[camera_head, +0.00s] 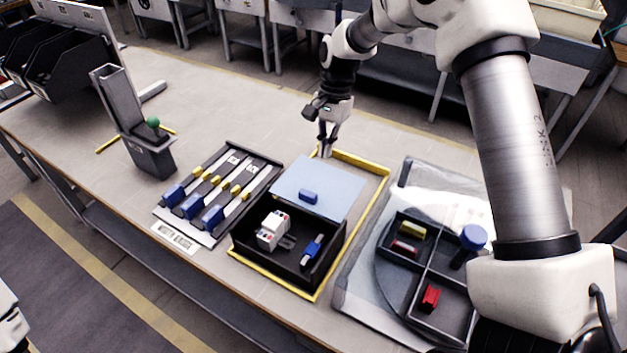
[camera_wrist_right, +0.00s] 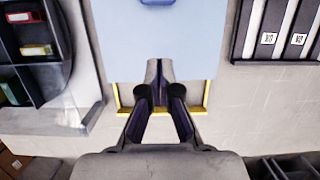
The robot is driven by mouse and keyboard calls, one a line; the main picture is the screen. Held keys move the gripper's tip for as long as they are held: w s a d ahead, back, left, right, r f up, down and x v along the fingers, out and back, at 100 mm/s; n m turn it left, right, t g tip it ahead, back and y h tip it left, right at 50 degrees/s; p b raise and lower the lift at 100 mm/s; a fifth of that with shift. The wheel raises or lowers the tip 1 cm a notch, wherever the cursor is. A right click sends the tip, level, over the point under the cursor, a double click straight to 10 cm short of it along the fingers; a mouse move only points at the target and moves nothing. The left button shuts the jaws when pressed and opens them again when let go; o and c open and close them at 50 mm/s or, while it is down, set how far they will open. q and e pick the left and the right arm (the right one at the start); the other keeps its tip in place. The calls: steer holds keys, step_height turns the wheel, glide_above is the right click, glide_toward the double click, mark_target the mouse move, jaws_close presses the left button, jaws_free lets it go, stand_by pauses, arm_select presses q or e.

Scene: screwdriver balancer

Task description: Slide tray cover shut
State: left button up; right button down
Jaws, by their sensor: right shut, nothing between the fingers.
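The black tray (camera_head: 330,262) stands in a yellow outline on the table, with its front part open. In it are a white device (camera_head: 273,228) and a blue-handled screwdriver (camera_head: 312,248). The light blue cover (camera_head: 345,194) lies over the back part, with a blue knob (camera_head: 309,197) near its front edge. My right gripper (camera_head: 326,152) is shut and empty, pointing down at the cover's far edge. In the wrist view its fingertips (camera_wrist_right: 158,66) overlap the edge of the cover (camera_wrist_right: 185,45); whether they touch it I cannot tell. My left gripper is not in view.
A rack with sliders and blue blocks (camera_head: 193,206) lies left of the tray. A round divided turntable (camera_head: 385,275) with coloured blocks is at the right. A grey holder with a green ball (camera_head: 153,122) stands further left. Table behind the cover is clear.

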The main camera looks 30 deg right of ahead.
mark_target(315, 190)
steer(key=x, duration=0.6)
steer(key=shift+w+d+f+p, duration=0.2)
steer(key=shift+d+p, duration=0.1)
steer(key=shift+p, duration=0.1)
steer(key=s+a, duration=0.1)
steer(key=a, duration=0.1)
steer(key=s+a+p, duration=0.1)
steer(key=shift+s+a, duration=0.2)
steer(key=shift+a, duration=0.2)
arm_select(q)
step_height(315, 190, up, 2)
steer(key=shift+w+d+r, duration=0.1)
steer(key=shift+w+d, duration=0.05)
arm_select(e)
steer(key=shift+f, duration=0.15)
steer(key=shift+w+d, duration=0.1)
